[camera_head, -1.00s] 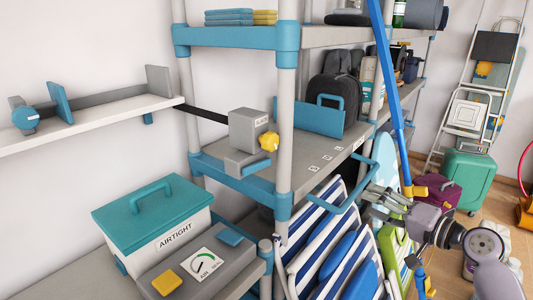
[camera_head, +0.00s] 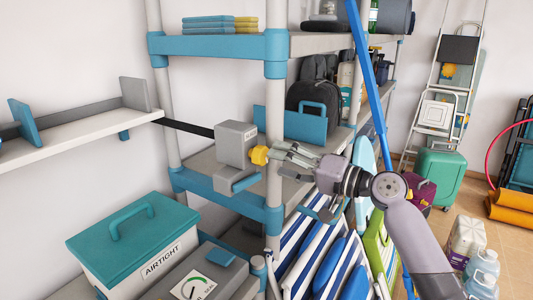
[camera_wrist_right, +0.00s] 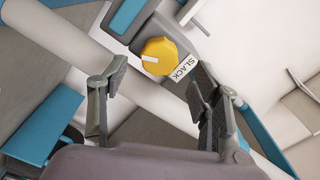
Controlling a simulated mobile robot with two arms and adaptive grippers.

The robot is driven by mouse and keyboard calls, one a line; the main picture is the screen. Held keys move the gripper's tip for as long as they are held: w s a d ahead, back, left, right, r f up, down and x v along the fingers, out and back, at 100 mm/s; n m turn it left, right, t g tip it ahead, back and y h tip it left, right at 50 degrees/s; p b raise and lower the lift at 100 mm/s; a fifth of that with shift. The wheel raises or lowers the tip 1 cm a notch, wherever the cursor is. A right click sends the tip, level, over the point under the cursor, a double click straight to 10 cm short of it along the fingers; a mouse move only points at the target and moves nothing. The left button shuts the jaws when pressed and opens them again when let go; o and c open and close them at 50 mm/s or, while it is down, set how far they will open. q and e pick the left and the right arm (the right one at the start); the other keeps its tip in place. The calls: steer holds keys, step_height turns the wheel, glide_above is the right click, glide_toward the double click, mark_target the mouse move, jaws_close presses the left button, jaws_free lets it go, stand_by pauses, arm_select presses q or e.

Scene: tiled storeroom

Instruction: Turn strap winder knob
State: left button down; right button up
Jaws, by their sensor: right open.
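The strap winder is a grey box (camera_head: 234,143) on the shelf, with a dark strap (camera_head: 186,124) running left from it. Its yellow knob (camera_head: 259,156) faces right. In the right wrist view the knob (camera_wrist_right: 159,56) has a pale mark and sits beside a white "SLACK" label (camera_wrist_right: 186,66). My right gripper (camera_head: 277,154) points left at the knob. In the right wrist view the right gripper (camera_wrist_right: 155,85) has its fingers spread apart with nothing between them, and the knob lies beyond the fingertips. My left gripper is not in view.
A shelf post (camera_head: 275,120) stands close by the knob and gripper. A teal-lidded "AIRTIGHT" box (camera_head: 133,232) and a gauge panel (camera_head: 196,286) are below left. Striped folded chairs (camera_head: 318,250) and a blue pole (camera_head: 369,75) are near my right arm.

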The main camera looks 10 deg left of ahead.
mark_target(265, 157)
steer(key=x, duration=0.4)
steer(key=shift+w+a+p, duration=0.1)
steer(key=shift+a+p, duration=0.2)
steer(key=shift+a, duration=0.15)
steer(key=c, duration=1.2)
steer(key=shift+o, duration=0.2)
steer(key=m+p, duration=0.3)
steer(key=shift+r+p, duration=0.15)
steer(key=shift+p, duration=0.2)
steer(key=shift+m+p, duration=1.4)
steer(key=shift+m, duration=0.5)
steer(key=shift+f, duration=0.2)
